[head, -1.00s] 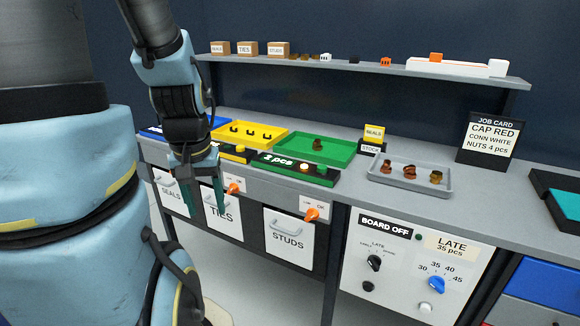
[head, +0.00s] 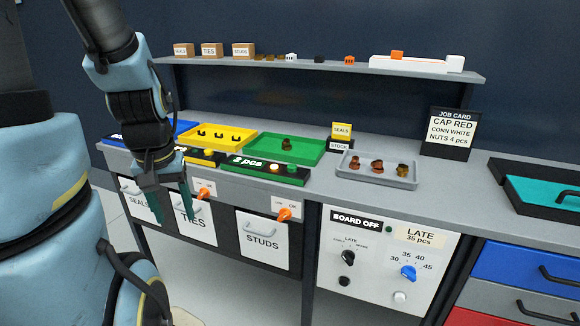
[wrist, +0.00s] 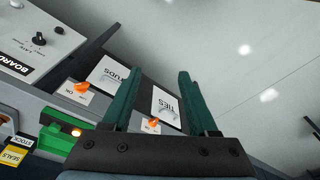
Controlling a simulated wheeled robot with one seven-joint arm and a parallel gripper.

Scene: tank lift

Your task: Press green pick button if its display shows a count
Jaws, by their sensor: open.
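The green tray (head: 262,149) stands on the bench with a small dark part in it. On the dark-green strip along its front, the display (head: 243,162) reads "2 pcs". To the right of the display are a pale lit lamp (head: 274,167) and a green button (head: 291,169). The strip shows partly at the lower left of the wrist view (wrist: 58,140), with a glowing lamp (wrist: 76,132). My gripper (head: 174,205) is open and empty, pointing down before the TIES bin front, left of the green button and below bench height. Its fingers also show in the wrist view (wrist: 157,85).
A yellow tray (head: 217,138) and a blue tray stand left of the green one. A grey tray (head: 376,168) of parts lies to the right. Orange knobs (head: 284,214) stick out above the bins. A board panel (head: 375,262) reads "BOARD OFF". A shelf runs behind.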

